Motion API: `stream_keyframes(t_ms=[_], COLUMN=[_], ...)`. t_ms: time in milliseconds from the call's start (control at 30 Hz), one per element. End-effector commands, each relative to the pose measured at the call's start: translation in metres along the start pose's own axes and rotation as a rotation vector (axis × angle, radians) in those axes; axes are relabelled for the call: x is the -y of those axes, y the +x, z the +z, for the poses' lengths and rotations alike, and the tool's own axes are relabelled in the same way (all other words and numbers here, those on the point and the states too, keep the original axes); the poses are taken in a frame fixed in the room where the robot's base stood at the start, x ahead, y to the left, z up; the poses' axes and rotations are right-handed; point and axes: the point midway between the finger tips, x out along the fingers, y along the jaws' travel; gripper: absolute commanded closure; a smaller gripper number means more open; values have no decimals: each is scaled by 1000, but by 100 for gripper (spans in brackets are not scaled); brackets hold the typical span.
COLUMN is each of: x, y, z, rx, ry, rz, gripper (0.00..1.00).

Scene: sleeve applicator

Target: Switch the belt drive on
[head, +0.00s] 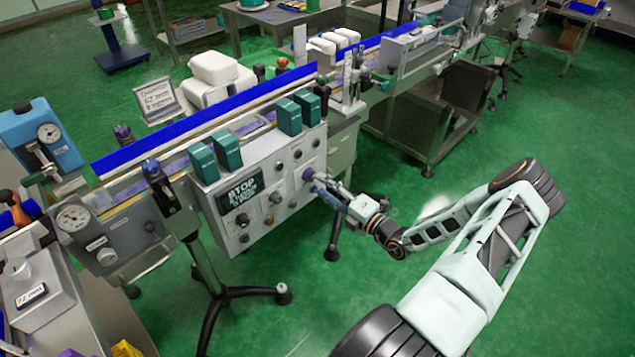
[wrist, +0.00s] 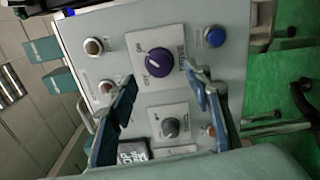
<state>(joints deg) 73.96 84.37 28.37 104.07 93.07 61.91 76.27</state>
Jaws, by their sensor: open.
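The grey control panel (head: 263,222) is on the near side of the conveyor; it fills the middle of the wrist view (wrist: 125,20). My gripper (wrist: 161,80) is open and faces the panel, with one finger to each side just below the knob in the wrist view. I see no clear contact. In the head view my gripper (head: 322,187) is close to the knob.
A grey knob (wrist: 170,127), a blue button (wrist: 215,37) and several small round controls share the panel. Teal boxes (head: 289,117) sit along the top. A black tripod stand (head: 222,290) is in front; green floor is open to the right.

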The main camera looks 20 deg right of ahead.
Motion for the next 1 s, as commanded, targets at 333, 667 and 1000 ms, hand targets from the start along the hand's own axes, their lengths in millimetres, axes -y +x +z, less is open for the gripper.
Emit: stream_keyframes(t_ms=[333,667,1000], x=[0,0,0], y=[-69,-84,-83], z=[1,0,0], rx=[2,0,0], ry=[0,1,1], rz=[-2,-1,-1], gripper=[54,54,54])
